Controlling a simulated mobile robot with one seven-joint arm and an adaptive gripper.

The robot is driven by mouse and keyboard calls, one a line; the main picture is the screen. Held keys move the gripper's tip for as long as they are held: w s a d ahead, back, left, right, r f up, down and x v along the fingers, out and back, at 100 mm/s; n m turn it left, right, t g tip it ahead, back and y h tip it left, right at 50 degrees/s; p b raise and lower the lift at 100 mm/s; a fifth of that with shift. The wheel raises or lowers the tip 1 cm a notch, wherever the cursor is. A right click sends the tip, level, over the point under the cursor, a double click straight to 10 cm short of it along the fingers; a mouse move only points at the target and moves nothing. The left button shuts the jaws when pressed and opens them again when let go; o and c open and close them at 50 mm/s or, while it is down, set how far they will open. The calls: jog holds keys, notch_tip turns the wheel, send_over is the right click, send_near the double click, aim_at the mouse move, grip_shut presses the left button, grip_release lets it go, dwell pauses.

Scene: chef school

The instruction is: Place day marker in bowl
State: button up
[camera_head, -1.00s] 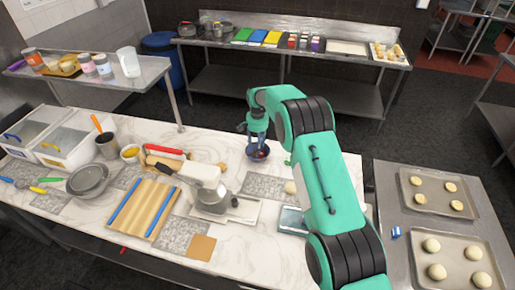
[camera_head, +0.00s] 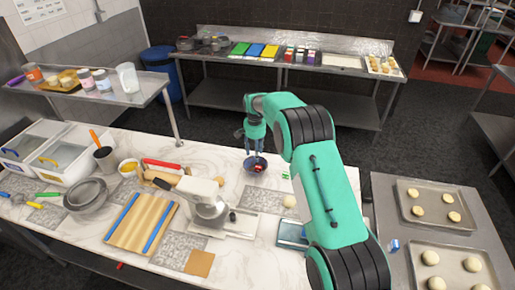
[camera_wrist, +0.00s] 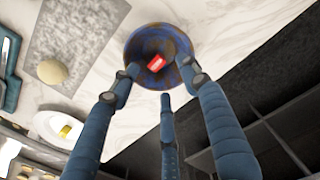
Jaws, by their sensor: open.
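A dark blue and brown bowl (camera_head: 248,168) stands on the marble counter; it also shows in the wrist view (camera_wrist: 132,47). A small red day marker (camera_head: 259,167) with a white mark shows inside the bowl's outline. In the wrist view the red marker (camera_wrist: 156,62) appears against the bowl's inside, apart from my fingers. My gripper (camera_head: 255,150) is directly above the bowl, pointing down. Its three blue fingers (camera_wrist: 160,76) are spread open and empty, with the tips near the bowl's rim. Whether the fingertips touch the rim cannot be told.
A small green item (camera_head: 284,176) lies right of the bowl, and a dough ball (camera_head: 289,202) sits nearer. A mixer (camera_head: 207,203) stands to the left front. A blue item (camera_head: 394,246) lies on the steel table among dough trays.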

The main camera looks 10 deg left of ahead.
jog(key=s+d+r+t+b, duration=0.1)
jog(key=s+d+r+b, duration=0.1)
jog(key=d+r, duration=0.55)
jog(key=s+d+r+b, duration=0.15)
jog(key=d+r, duration=0.35)
jog(key=r, duration=0.6)
jog(key=s+d+r+t+b, duration=0.2)
jog(key=s+d+r+b, duration=0.1)
jog(key=s+d+r, duration=1.1)
jog(key=s+d+r+b, duration=0.1)
jog(key=s+d, duration=0.3)
jog(key=s, duration=0.3)
jog(key=s+d+r+t+b, duration=0.1)
jog(key=s+d, duration=0.3)
jog(key=s, duration=0.3)
jog(key=s+d+b, duration=0.1)
jog(key=s+d, duration=0.3)
jog(key=s, duration=0.3)
jog(key=s+d+f+b, duration=0.1)
jog(key=s+f, duration=0.3)
jog(key=s, duration=0.5)
jog(key=s+d+f+n+t+b, duration=0.1)
jog(key=s+d+f, duration=0.3)
jog(key=s, duration=0.5)
jog(key=shift+s+d+t+b, duration=0.15)
jog(key=shift+d+t+b, duration=0.2)
jog(key=shift+b, duration=0.25)
